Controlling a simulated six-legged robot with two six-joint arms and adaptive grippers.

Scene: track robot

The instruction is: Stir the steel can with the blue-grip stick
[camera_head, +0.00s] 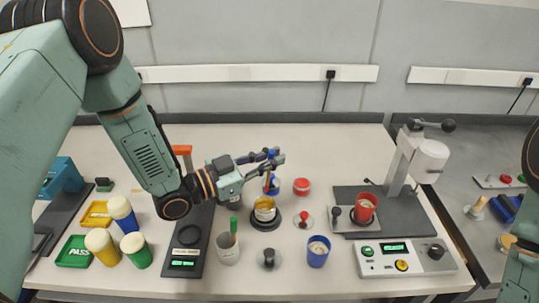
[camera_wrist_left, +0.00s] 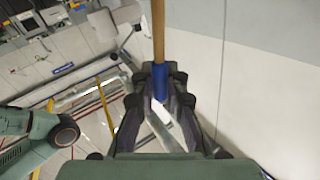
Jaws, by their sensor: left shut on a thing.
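My left gripper (camera_head: 277,158) reaches in from the left over the table and is shut on the blue grip of a stick. In the left wrist view the blue grip (camera_wrist_left: 160,84) sits between the fingers, and the pale wooden shaft (camera_wrist_left: 159,30) runs out of the top of the picture. A can with yellow inside (camera_head: 264,212), apparently the steel can, stands on a dark round base just below the gripper in the head view. I cannot tell whether the stick's tip is in it. My right gripper is out of view.
A pale cup (camera_head: 228,252) with a green-topped stick stands left of the can. A blue cup (camera_head: 318,254), a red lid (camera_head: 301,186) and a red-handled piece (camera_head: 304,219) are to its right. A press holds a red cup (camera_head: 365,211). Several coloured cups stand left.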

